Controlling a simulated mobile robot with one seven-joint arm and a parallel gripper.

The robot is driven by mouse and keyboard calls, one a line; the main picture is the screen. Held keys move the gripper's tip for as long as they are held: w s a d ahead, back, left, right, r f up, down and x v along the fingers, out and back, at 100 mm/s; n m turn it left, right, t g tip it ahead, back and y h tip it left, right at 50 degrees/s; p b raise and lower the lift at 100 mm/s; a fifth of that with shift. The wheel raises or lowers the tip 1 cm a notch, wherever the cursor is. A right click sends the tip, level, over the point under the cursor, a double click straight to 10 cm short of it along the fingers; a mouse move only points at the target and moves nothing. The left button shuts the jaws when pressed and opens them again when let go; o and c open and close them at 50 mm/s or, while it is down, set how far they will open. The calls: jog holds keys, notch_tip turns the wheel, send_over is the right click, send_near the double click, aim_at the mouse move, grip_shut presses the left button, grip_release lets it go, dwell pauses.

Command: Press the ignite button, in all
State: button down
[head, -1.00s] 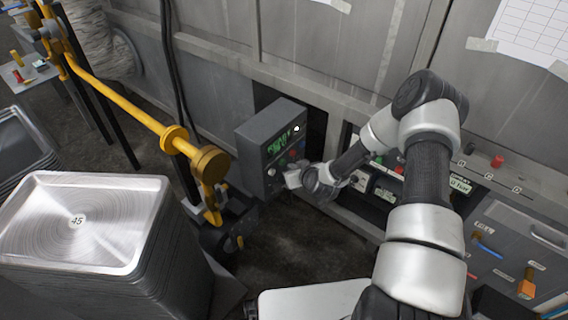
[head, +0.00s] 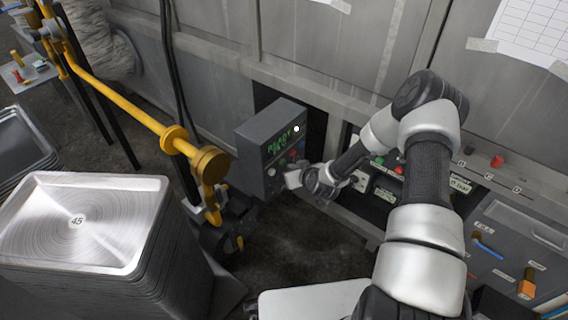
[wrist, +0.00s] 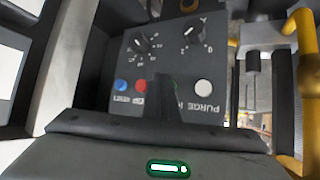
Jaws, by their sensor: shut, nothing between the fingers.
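The grey control box (head: 268,148) stands in the middle of the head view, with a green lit display on its front. In the wrist view its dark panel (wrist: 115,62) appears upside down, with two black knobs, a blue button (wrist: 120,86), a red button (wrist: 139,86) and a white button (wrist: 203,88) by the label PURGE. A sliver of a green button (wrist: 175,84) shows behind my fingers; its label is mostly hidden. My gripper (head: 291,179) is shut and empty, with its tips at the lower panel, over the green button. Whether they touch it, I cannot tell.
A yellow gas pipe (head: 125,98) runs left of the box. A stack of metal pans (head: 80,222) stands at lower left. A panel with several buttons (head: 497,161) and a grey box with a blue lever (head: 488,249) are at right.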

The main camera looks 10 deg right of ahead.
dwell(0.7)
jog(key=shift+w+a, duration=0.3)
jog(key=shift+w+a+b, duration=0.35)
jog(key=shift+w+b, duration=0.05)
jog(key=shift+b, duration=0.1)
dwell(0.7)
jog(key=shift+s+d, duration=0.65)
jog(key=shift+s, duration=0.05)
jog(key=shift+s+d, duration=1.75)
jog(key=shift+d, duration=0.05)
